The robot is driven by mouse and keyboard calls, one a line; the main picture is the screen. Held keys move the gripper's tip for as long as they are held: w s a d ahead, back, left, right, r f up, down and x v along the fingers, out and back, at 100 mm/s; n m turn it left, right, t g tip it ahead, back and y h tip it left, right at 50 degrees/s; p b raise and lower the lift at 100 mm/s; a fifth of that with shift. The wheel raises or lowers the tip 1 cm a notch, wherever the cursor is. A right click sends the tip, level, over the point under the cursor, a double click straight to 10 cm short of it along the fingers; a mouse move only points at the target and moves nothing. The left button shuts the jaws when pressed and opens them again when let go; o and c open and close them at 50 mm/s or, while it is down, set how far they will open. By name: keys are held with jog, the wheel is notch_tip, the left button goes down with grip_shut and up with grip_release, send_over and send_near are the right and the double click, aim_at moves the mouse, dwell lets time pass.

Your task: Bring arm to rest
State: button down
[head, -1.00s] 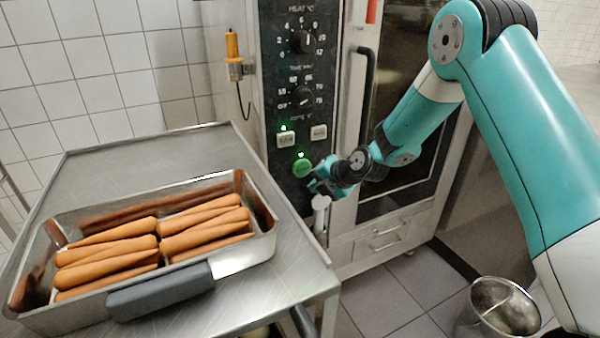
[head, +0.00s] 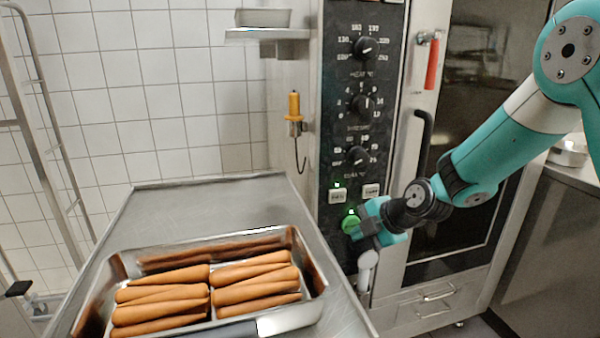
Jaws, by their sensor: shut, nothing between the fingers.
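My gripper (head: 366,226) is at the lower end of the oven's control panel (head: 362,110). It is shut and holds nothing. Its fingertips are right by the round green lit button (head: 350,222); I cannot tell whether they touch it. My teal arm reaches in from the upper right, across the front of the oven door (head: 470,130).
A metal table (head: 220,200) at the left bears a deep metal pan (head: 318,278) with several sausages (head: 255,285). A red door handle (head: 432,64) and a yellow probe (head: 294,106) are near. A wall shelf (head: 268,34) holds a small tray (head: 263,17).

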jog(key=s+a+r+m+g+p, duration=0.2)
jog(key=s+r+m, duration=0.2)
jog(key=s+r, duration=0.4)
jog(key=s+a+r+m+g+p, duration=0.2)
jog(key=s+r+m, duration=0.2)
jog(key=s+r, duration=0.4)
jog(key=s+d+r+m+g+h+p, duration=0.1)
jog(key=s+m, duration=0.3)
jog(key=s, duration=0.4)
jog(key=s+d+r+m+g+p, duration=0.1)
jog(key=s+r+m+p, duration=0.1)
jog(key=s, duration=0.6)
jog(key=shift+s+r+m+h, duration=0.3)
jog(key=shift+r+m+h, duration=0.15)
jog(key=shift+m, duration=0.75)
